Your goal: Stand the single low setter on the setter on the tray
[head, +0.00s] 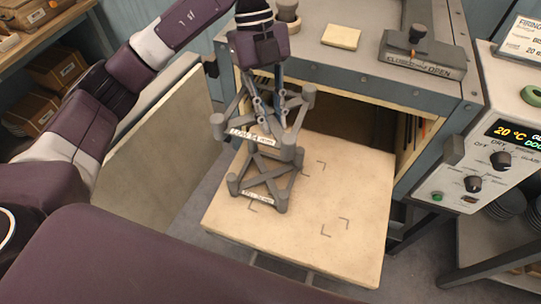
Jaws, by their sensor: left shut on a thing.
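My left gripper (265,98) points down and is shut on a grey three-armed setter (243,132) with short posts and a white label. A second grey setter (257,197), also with posts and a label, stands on the pale tray (345,200), toward its left side. The held setter is upright above the second setter and overlaps it in view. I cannot tell whether their posts touch. My right gripper is out of view.
The tray sticks out of the open dryer (345,70), with corner marks on its bare right part. An open door (150,150) stands at left. The control panel (500,150) is at right. A small block (341,36) and a lever (418,40) are on top.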

